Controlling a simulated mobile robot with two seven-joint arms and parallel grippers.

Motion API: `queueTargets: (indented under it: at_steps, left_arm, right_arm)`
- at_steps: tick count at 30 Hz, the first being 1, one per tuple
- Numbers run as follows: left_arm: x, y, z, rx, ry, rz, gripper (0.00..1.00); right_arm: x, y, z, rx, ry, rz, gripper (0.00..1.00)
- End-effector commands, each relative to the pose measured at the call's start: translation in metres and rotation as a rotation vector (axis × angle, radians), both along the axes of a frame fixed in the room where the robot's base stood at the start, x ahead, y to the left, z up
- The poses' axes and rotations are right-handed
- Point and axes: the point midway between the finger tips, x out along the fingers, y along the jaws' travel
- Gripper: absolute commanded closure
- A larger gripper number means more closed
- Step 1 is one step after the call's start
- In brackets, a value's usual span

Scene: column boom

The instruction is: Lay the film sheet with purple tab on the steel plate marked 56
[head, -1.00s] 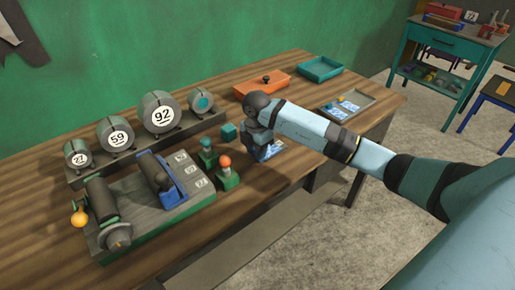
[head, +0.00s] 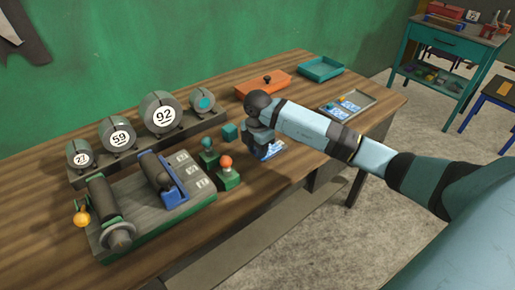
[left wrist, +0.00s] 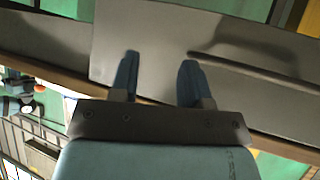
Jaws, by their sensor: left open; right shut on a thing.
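My right gripper (head: 264,146) is low over the wooden bench, right of the orange-topped post. It is shut on a blue-and-white film sheet (head: 272,153), which shows only partly beneath it. I see no purple tab on it; the gripper hides part of the sheet. Small marked plates (head: 189,170) lie in a row on the grey bed of the green-based machine, left of the posts. Their marks are too small to read, so I cannot tell which is 56. My left gripper (left wrist: 158,82) is open and empty in the left wrist view, in front of a grey flat panel (left wrist: 150,35).
A grey tray (head: 369,99) with blue sheets lies toward the bench's right end. Numbered drums (head: 164,112) line the back.

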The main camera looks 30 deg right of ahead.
Motion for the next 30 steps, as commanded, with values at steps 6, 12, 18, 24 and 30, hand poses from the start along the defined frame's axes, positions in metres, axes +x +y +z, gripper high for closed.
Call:
queueTargets:
  at_steps: [6,12,18,24,30]
  left_arm:
    - [0.0007,-0.0029,0.0008,-0.009,0.0,0.007,0.57]
    - [0.001,-0.0041,0.0011,-0.013,0.0,0.009,0.57]
    - [0.0007,-0.0029,0.0008,-0.009,0.0,0.007,0.57]
    - [0.0002,-0.0009,0.0001,-0.003,0.0,0.002,0.57]
    - [0.0016,-0.0005,0.003,-0.002,-0.004,0.002,0.57]
  right_arm:
    - [0.0,-0.0001,-0.0001,0.0,0.0,0.0,0.99]
    - [0.0,-0.0001,-0.0001,0.0,0.0,0.0,0.4]
    - [0.0,-0.0001,-0.0002,0.0,0.0,0.0,0.31]
    - [0.0,-0.0001,-0.0001,0.0,0.0,0.0,0.14]
    - [0.0,-0.0001,0.0014,0.0,0.0,0.0,0.14]
